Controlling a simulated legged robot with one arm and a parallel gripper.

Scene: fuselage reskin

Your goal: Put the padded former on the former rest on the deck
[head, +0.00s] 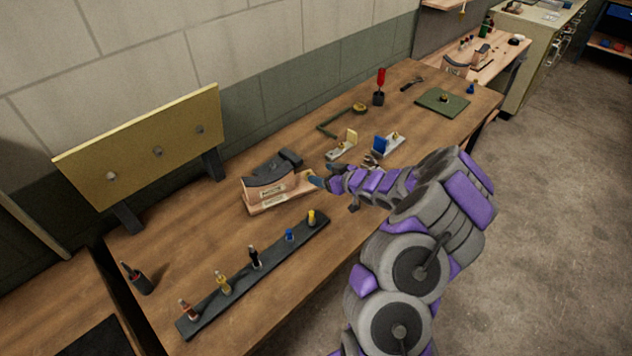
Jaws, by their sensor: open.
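A wooden block with a dark, concave top (268,180) stands on the workbench, left of my gripper. It has two pale label plates on its front, too small to read. It may be the former rest, the padded former, or both together; I cannot tell. A dark rounded piece (290,158) sits right behind it. My gripper (322,175) is open at the block's right end, its fingertips small and bluish. I cannot tell whether it touches the block. I see nothing held between the fingers.
A black strip (255,272) with several coloured pegs lies in front. A yellow board (150,145) stands at the back left. Bare wood (215,215) shows left of the block.

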